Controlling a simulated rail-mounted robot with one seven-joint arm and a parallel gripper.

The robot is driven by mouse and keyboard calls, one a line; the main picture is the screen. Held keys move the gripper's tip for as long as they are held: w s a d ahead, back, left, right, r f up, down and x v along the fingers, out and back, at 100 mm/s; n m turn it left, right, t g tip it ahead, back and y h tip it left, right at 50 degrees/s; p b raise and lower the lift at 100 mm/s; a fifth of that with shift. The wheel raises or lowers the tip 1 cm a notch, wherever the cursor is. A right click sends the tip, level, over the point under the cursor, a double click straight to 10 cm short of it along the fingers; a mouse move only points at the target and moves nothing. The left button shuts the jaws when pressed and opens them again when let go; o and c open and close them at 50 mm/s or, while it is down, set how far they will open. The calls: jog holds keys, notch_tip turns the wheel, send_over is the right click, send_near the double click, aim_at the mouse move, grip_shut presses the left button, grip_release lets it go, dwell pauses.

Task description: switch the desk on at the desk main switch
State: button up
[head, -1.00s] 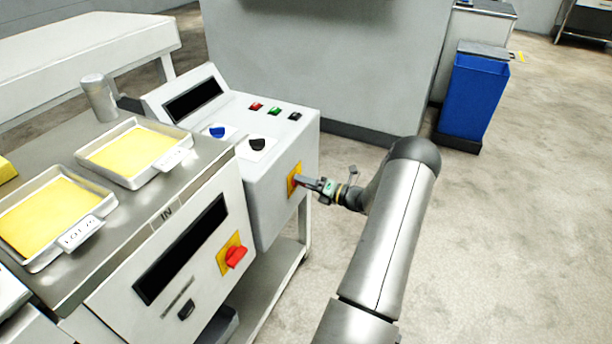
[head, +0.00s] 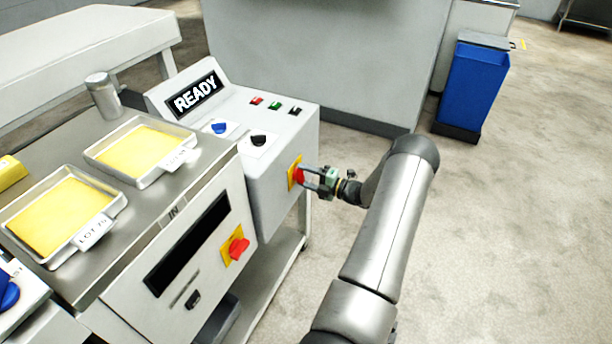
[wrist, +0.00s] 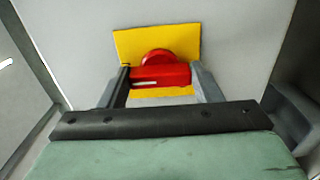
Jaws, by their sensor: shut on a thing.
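The desk main switch (head: 298,175) is a red rotary handle on a yellow plate, on the right side face of the grey control desk (head: 278,195). My gripper (head: 304,173) is at this switch, its fingers on either side of the red handle. In the wrist view the red handle (wrist: 160,75) lies crosswise between my two fingers, with the yellow plate (wrist: 185,42) behind it. My gripper is shut on the handle. The desk display (head: 195,93) is lit and reads READY.
A second red switch on a yellow plate (head: 237,247) is on the front of the nearer machine, with a dark display (head: 188,243). Two trays with yellow sheets (head: 140,150) lie on top. A blue bin (head: 474,85) stands at the back right. Open floor lies right of my arm.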

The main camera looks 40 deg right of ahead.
jog(key=shift+f, duration=0.1)
dwell(0.3)
jog(key=o, duration=1)
jog(key=shift+s, duration=0.15)
jog(key=b+v, duration=0.1)
jog(key=v, duration=1.6)
